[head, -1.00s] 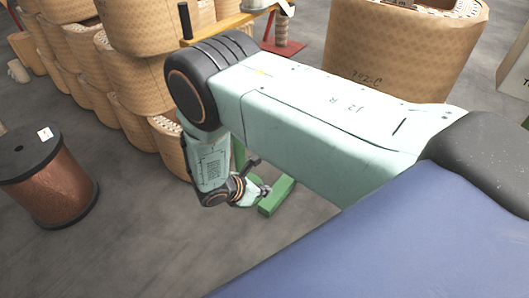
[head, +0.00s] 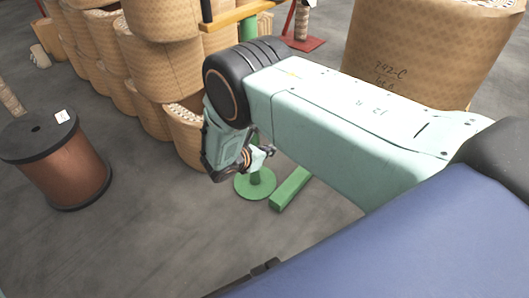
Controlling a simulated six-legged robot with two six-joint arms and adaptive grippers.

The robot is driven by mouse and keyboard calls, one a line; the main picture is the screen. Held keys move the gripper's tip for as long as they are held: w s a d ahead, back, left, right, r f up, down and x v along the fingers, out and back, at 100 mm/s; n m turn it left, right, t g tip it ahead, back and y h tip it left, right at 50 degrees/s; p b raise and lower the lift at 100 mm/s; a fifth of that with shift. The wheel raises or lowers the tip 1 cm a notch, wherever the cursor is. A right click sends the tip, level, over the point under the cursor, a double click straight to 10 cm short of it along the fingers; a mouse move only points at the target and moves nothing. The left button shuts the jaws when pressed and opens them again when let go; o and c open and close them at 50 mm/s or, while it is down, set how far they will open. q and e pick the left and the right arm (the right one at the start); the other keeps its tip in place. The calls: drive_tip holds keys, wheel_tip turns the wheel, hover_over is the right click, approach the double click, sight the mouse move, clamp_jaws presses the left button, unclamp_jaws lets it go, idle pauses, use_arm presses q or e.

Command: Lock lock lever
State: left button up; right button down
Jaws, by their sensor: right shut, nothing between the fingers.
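I cannot make out a lock lever for certain. A yellow-orange bar (head: 238,14) with a black upright handle (head: 206,11) shows at the top edge, partly cut off and partly behind my right arm. Below, a green round base (head: 255,184) and a green floor beam (head: 291,188) stand on the floor. My right gripper (head: 266,154) hangs at the end of my folded right arm, small in the picture. It is shut and empty, in front of the green base in this view. My left gripper is out of view.
Stacked brown wrapped coils (head: 162,75) stand behind my right arm. A large marked coil (head: 415,60) stands at the upper right. A copper wire spool (head: 68,175) stands at the left. A red stand (head: 300,43) is at the back. The grey floor (head: 165,235) at the lower left is clear.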

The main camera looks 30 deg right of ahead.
drive_tip(key=shift+w+d+r+b, duration=0.2)
drive_tip(key=shift+w+d+b, duration=0.15)
drive_tip(key=shift+d, duration=0.45)
drive_tip(key=shift+w+d+r+b, duration=0.25)
drive_tip(key=shift+w+d+b, duration=0.05)
drive_tip(key=shift+d, duration=0.5)
drive_tip(key=shift+w+d+r+b, duration=0.2)
drive_tip(key=shift+w+d+b, duration=0.15)
drive_tip(key=shift+d, duration=0.45)
drive_tip(key=shift+r, duration=0.15)
